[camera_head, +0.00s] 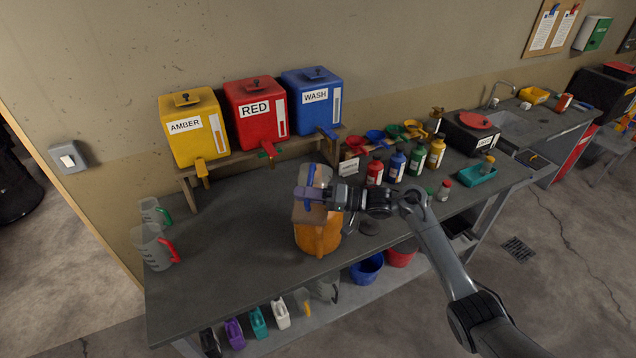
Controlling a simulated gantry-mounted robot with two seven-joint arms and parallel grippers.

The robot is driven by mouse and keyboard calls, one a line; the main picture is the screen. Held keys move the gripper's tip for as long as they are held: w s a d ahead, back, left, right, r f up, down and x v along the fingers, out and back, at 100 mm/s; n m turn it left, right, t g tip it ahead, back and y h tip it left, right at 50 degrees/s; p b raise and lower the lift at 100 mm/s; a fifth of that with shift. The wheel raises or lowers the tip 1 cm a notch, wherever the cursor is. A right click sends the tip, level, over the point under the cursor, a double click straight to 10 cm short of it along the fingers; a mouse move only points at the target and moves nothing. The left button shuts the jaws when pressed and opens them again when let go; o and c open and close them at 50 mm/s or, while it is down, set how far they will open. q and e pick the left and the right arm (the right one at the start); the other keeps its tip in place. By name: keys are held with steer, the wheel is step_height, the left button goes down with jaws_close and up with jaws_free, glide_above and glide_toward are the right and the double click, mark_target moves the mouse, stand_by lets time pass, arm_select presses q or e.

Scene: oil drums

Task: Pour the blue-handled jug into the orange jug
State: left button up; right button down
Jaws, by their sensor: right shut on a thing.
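My right gripper (328,196) comes in from the right and is shut on the blue-handled jug (310,211). The jug is held over the bench, above and partly in front of the orange jug. Its blue handle shows near the fingers; its exact tilt is hard to tell. The orange jug (318,238) stands on the dark bench just below, its upper part hidden by the held jug. I cannot make out a stream between them. My left gripper is not in view.
Yellow, red and blue drums (256,112) stand on a wooden rack (237,160) behind. Clear jugs, one red-handled (152,246), stand at the bench's left end. Several coloured bottles (397,166) stand to the right. The bench (230,240) left of the orange jug is clear.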

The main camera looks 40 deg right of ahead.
steer(key=shift+w+d+r, duration=0.1)
steer(key=shift+w+r, duration=0.05)
steer(key=shift+r, duration=0.2)
stand_by(0.4)
steer(key=shift+d+r, duration=0.1)
steer(key=shift+r, duration=0.05)
stand_by(0.4)
steer(key=shift+w+d+r+m+p, duration=0.1)
steer(key=shift+w+r+m+p, duration=0.05)
steer(key=shift+m+p, duration=0.25)
steer(key=shift+w+d+r, duration=0.1)
steer(key=shift+r, duration=0.1)
stand_by(0.8)
steer(key=shift+w+d+r+m, duration=0.1)
steer(key=shift+r+m, duration=0.1)
steer(key=shift+m, duration=0.1)
stand_by(0.8)
